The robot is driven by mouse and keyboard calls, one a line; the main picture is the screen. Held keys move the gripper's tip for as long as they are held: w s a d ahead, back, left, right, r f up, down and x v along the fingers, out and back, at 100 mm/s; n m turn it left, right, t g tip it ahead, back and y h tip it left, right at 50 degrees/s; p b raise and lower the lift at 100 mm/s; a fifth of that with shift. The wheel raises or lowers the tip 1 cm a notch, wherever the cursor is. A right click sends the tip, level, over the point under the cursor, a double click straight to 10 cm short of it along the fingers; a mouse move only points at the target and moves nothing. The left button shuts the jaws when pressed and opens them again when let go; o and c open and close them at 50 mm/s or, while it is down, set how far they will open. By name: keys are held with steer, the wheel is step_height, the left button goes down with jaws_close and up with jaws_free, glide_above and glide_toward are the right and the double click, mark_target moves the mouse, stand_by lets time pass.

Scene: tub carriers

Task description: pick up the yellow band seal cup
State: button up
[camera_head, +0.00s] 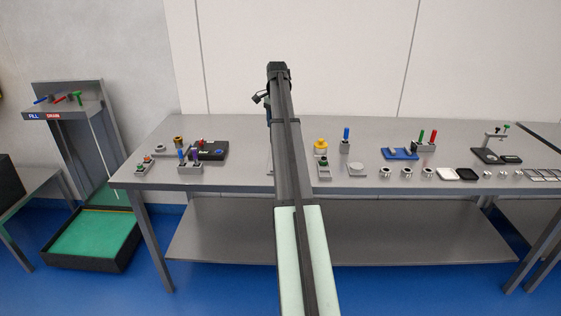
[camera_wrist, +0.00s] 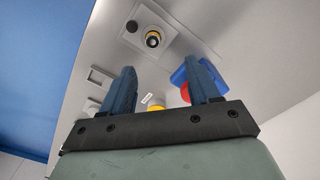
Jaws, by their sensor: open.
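In the wrist view, a small round dark cup with a yellow band (camera_wrist: 153,40) stands on a grey plate (camera_wrist: 175,29), beyond my fingertips; it looks like the yellow band seal cup. A second yellow object (camera_wrist: 155,105) shows near the base of my fingers, mostly hidden by the gripper's dark bar. My gripper (camera_wrist: 160,68) is open, its two blue fingers spread with clear space between the tips, apart from the banded cup. In the head view my arm hides part of the bench, and I cannot tell where the banded cup is there.
A black knob (camera_wrist: 132,26) sits beside the banded cup. A blue holder (camera_wrist: 180,74) with a red part is near my right finger. The steel bench (camera_head: 240,128) also carries a yellow-topped object (camera_head: 320,146) and several silver cups (camera_head: 406,173) at right.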

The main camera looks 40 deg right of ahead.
steer(key=f, duration=0.8)
steer(key=shift+s+d+f, duration=0.15)
steer(key=shift+s+d, duration=0.2)
steer(key=shift+s+f, duration=0.2)
steer(key=shift+f, duration=1.15)
steer(key=shift+s+f, duration=0.2)
steer(key=shift+f, duration=1.15)
jaws_close()
